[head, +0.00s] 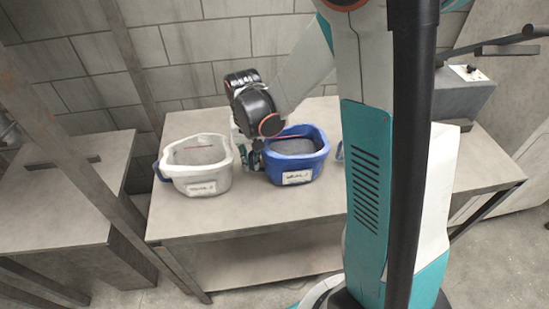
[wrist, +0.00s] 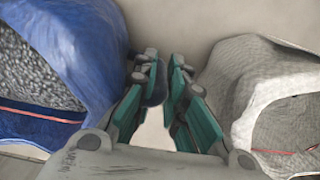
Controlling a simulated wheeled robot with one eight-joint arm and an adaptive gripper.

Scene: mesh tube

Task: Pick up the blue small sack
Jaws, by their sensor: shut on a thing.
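The blue small sack (head: 296,169) stands upright on the table, with a white label on its front and grey contents in its open top. It also shows at the left of the wrist view (wrist: 95,55). My gripper (head: 254,160) is low between this sack and the white sack (head: 201,181). In the wrist view my gripper (wrist: 168,88) has its teal fingers close together, with a dark blue piece between them that looks like the blue sack's handle. Where that piece joins the sack is not clear. My arm hides part of the table behind.
The white sack, also labelled, stands close on the gripper's left and at the right of the wrist view (wrist: 258,85). The table (head: 240,217) has clear room in front. A side table (head: 60,205) stands left, and a grey box (head: 462,95) stands right.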

